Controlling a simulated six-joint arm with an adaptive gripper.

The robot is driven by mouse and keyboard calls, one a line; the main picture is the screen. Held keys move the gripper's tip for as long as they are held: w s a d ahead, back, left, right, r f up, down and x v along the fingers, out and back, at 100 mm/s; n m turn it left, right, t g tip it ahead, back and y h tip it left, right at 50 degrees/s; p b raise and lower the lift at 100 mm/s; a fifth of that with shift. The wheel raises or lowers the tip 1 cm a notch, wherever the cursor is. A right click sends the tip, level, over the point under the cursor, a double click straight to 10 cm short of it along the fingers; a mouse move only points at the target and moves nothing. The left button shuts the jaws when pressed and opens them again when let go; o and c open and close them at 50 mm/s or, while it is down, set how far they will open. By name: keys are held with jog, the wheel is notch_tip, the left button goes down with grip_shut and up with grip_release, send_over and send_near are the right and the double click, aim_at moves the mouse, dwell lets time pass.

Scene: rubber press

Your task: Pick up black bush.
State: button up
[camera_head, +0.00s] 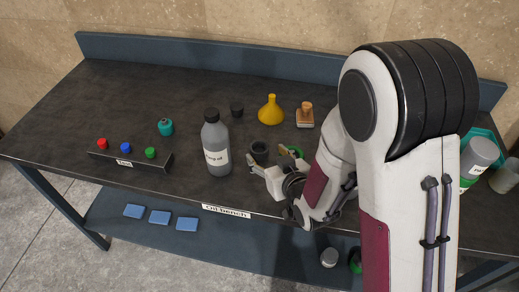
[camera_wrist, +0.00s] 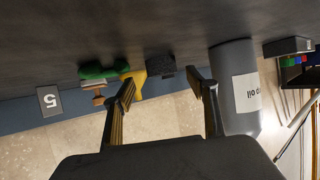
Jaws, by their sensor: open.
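The tall grey oil bottle (camera_head: 217,145) stands close left of my gripper. A green object (camera_head: 291,150) lies close right. A yellow funnel (camera_head: 271,111) and a wooden-handled stamp (camera_head: 305,116) stand behind. A button box (camera_head: 130,157) and teal item (camera_head: 165,127) are left.

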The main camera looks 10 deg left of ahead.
aim_at(257, 145)
jog(key=shift+w+a+f, duration=0.15)
jog(key=shift+w, duration=0.05)
dwell(0.3)
jog(key=shift+r+x, duration=0.1)
jog(key=shift+x, duration=1.2)
jog(key=shift+r+x, duration=0.15)
jog(key=shift+x, duration=1.15)
jog(key=shift+a, duration=0.2)
jog(key=c, duration=1.1)
